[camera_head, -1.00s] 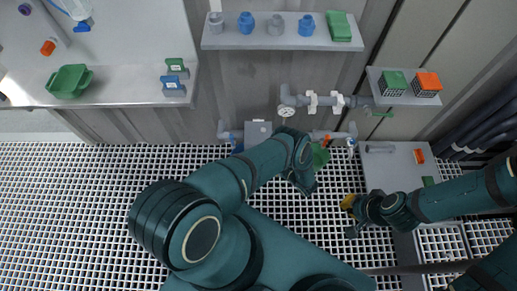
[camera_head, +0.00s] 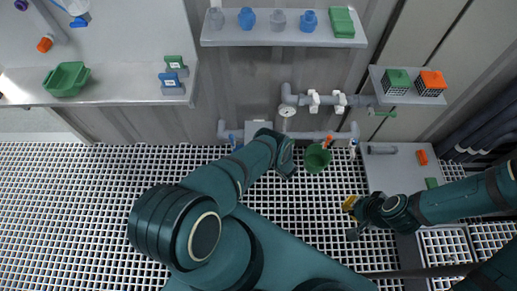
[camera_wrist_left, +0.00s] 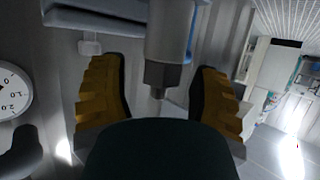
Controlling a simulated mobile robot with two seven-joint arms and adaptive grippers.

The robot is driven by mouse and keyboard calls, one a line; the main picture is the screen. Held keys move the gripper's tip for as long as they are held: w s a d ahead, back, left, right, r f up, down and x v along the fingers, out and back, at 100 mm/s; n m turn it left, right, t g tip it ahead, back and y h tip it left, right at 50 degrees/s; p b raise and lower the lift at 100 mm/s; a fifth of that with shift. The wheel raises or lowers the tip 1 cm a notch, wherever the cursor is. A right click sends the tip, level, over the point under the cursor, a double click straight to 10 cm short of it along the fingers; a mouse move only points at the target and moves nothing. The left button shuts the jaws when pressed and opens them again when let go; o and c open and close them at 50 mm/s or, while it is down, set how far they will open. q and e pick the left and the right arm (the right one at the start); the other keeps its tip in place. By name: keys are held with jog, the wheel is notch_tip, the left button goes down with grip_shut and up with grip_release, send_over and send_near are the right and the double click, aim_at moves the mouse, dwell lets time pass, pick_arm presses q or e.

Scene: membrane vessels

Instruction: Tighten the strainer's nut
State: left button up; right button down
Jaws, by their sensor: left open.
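In the left wrist view, a grey cylindrical fitting (camera_wrist_left: 170,35) hangs down with a narrower dark nut-like end (camera_wrist_left: 160,75); it looks like the strainer and its nut. The yellow fingers of my left gripper (camera_wrist_left: 157,80) are open, one on each side of this end, with visible gaps. I cannot tell how deep the end sits between them. In the head view my left arm hides the left fingers and the fitting. My right gripper (camera_head: 350,205) has yellow fingers and hangs over the grating, away from the pipes; its opening is unclear.
Grey pipes (camera_head: 310,136) run along the wall with a gauge (camera_head: 286,111) above. A green bucket (camera_head: 317,158) is right of my left wrist. A shelf (camera_head: 220,38) holds several fittings. A grey cabinet top (camera_head: 400,175) lies right. The grating at left is clear.

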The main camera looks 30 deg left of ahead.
pick_arm(q)
grip_shut()
jog(key=shift+m+t, duration=0.4)
jog(key=m+t+h, duration=0.2)
jog(key=m+t, duration=0.1)
jog(key=shift+m+t+h, duration=0.3)
jog(key=shift+t, duration=0.1)
jog(key=shift+r+m+t+h, duration=0.1)
jog(key=shift+m+t+h, duration=1.3)
jog(key=shift+m+h, duration=0.3)
grip_release()
